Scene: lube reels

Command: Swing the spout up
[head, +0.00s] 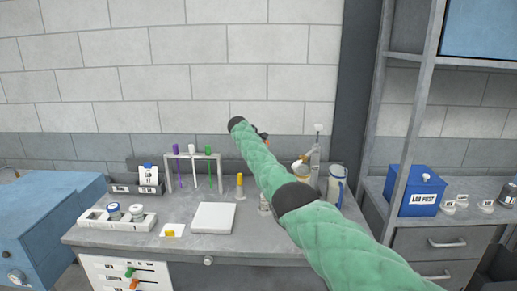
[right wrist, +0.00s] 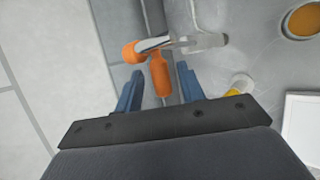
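In the right wrist view, a fitting with a grey metal spout-like arm (right wrist: 195,42) and an orange knob and handle (right wrist: 159,75) lies ahead of my right gripper (right wrist: 160,70). The gripper's two blue fingers are apart, one on each side of the orange handle, with gaps showing between them and it. Contact does not show. In the head view my green-sleeved right arm crosses the middle and hides most of the gripper and the fitting. My left gripper is not in view.
The bench holds a test-tube rack (head: 192,155), a white plate (head: 213,217), a tray with jars (head: 117,217) and a small yellow-topped bottle (head: 240,186). A jug (head: 337,185) stands right of my arm. A blue box (head: 415,191) sits on the right-hand counter.

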